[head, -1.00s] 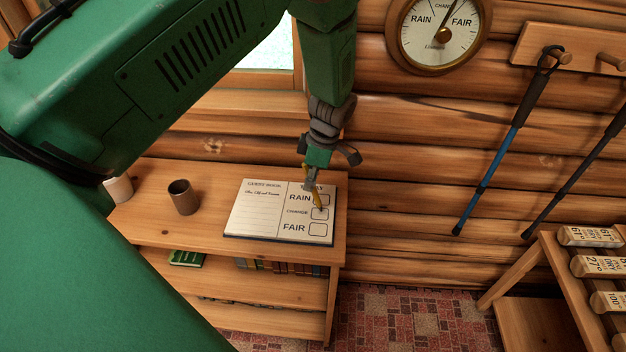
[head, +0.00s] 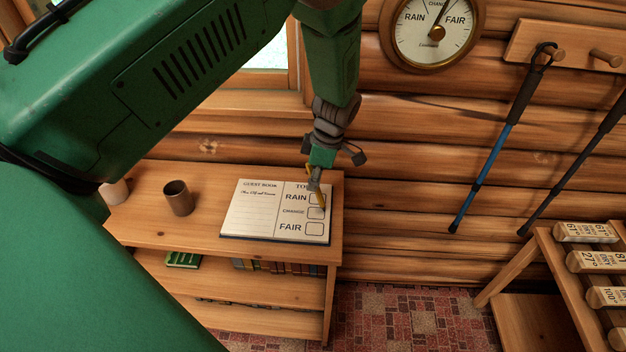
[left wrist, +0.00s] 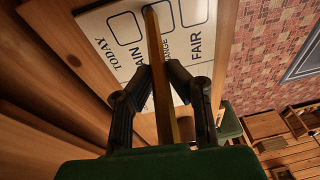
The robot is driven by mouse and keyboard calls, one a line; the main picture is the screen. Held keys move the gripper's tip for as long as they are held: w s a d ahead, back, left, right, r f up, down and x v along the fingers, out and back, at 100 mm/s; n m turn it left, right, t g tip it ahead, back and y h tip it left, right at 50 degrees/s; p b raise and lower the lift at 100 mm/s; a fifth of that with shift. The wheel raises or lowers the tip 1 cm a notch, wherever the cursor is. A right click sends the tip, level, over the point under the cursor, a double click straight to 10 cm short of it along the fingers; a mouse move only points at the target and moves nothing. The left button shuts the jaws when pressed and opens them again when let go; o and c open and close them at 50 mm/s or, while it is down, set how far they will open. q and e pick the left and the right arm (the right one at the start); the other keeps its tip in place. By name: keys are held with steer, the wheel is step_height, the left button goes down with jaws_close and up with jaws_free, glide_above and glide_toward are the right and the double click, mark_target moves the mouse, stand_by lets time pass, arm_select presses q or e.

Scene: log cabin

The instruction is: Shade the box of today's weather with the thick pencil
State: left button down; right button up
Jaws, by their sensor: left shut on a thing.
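My left gripper (head: 314,181) is shut on a yellow pencil (head: 321,199), which points down at the guest book's right page. The pencil also runs up the middle of the left wrist view (left wrist: 161,85) between the two dark fingers. The open guest book (head: 262,216) lies on the shelf top, with RAIN, CHANGE and FAIR boxes under a TODAY heading. The pencil's tip is over the CHANGE box (head: 315,213); I cannot tell whether it touches or has left a mark. The RAIN box and FAIR box (head: 314,229) look blank. My right gripper is out of view.
A wall barometer (head: 420,50) has its needle up and right, between CHANGE and FAIR. A brown cup (head: 178,198) and a pale cup (head: 115,191) stand left of the book.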

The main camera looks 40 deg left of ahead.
arm_select(q)
steer(key=shift+a, duration=0.15)
steer(key=shift+s+a, duration=0.45)
steer(key=shift+a, duration=0.15)
steer(key=shift+s+a+p, duration=0.1)
steer(key=shift+p, duration=0.2)
steer(key=shift+s+a, duration=0.4)
steer(key=shift+a, duration=0.35)
steer(key=shift+w+d, duration=0.15)
steer(key=shift+d, duration=0.05)
steer(key=shift+w+d, duration=0.3)
steer(key=shift+d, duration=0.25)
steer(key=shift+a, duration=0.1)
stand_by(0.4)
steer(key=shift+s+a+p, duration=0.45)
steer(key=shift+a, duration=0.25)
